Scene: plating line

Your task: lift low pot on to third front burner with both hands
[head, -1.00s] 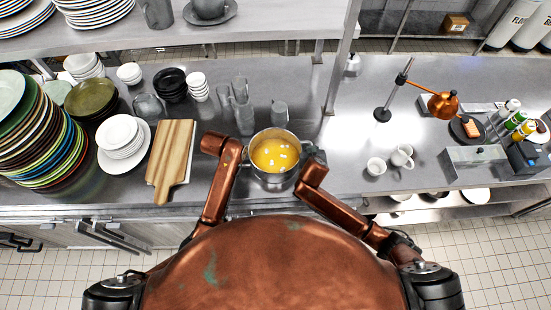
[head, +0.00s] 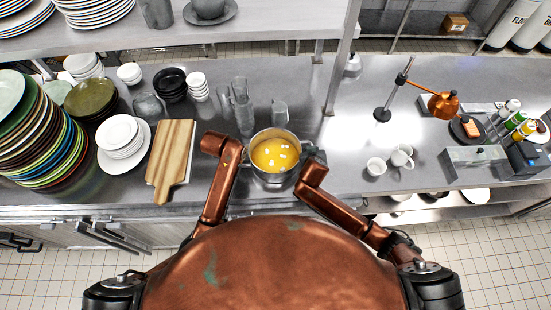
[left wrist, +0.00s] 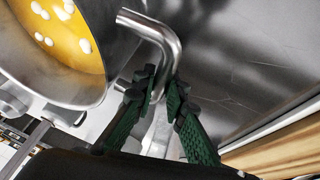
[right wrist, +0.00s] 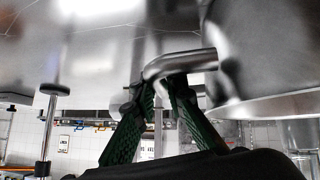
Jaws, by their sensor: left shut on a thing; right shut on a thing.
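The low steel pot (head: 272,181) is in the middle of the head view, over the metal counter. It holds yellow liquid with several white pieces floating in it. My left gripper (head: 242,154) is at the pot's left side, and in the left wrist view its green pads (left wrist: 168,98) are closed around a bent steel handle (left wrist: 152,28). My right gripper (head: 314,158) is at the right side, and in the right wrist view its pads (right wrist: 160,88) are closed on the other handle (right wrist: 188,61). The pot looks about level. I see no burner in these frames.
Several clear glasses (head: 280,112) stand just behind the pot. A wooden board (head: 172,155) and stacked plates are to the left. Two white cups (head: 376,167), a copper lamp (head: 441,105) and bottles are to the right. A shelf post (head: 342,65) rises behind right.

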